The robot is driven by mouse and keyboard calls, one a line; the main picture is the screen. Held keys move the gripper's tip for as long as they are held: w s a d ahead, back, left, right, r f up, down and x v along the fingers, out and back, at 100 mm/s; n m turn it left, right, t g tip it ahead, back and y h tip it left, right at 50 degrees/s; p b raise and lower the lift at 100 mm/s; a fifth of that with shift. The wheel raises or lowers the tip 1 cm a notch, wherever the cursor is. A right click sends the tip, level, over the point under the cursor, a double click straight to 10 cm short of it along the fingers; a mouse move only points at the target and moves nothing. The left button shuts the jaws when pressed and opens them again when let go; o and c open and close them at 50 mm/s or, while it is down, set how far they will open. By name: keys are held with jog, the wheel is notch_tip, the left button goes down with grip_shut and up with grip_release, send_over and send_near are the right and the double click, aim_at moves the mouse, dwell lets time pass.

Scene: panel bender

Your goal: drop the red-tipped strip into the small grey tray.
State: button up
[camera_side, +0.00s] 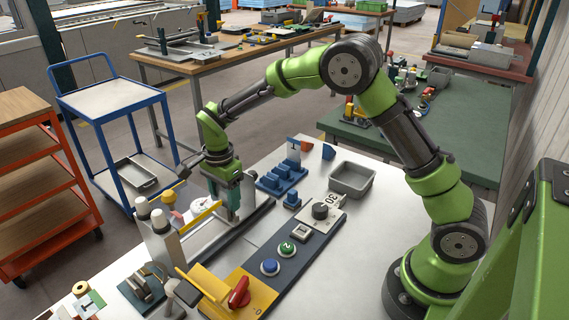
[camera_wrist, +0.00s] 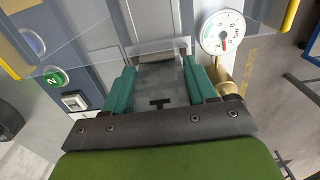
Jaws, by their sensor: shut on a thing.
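My gripper (camera_side: 231,208) is low over the white bench, beside the round gauge and the yellow-edged clear guard. In the wrist view its two teal fingers (camera_wrist: 160,78) stand apart with a flat grey piece (camera_wrist: 160,80) between them, partly behind the clear sheet. The gripper is shut on this piece. No red tip shows on it, so I cannot tell surely that it is the red-tipped strip. The small grey tray (camera_side: 352,180) stands on the bench at the right of the gripper, clear of it. Its visible inside looks empty.
The clear guard (camera_wrist: 60,60) with yellow ends lies close to the fingers. The gauge (camera_wrist: 222,33) is beside them. A red handle (camera_side: 239,291) is at the front.

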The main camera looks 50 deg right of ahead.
jog(key=shift+r, duration=0.45)
jog(key=shift+r, duration=2.6)
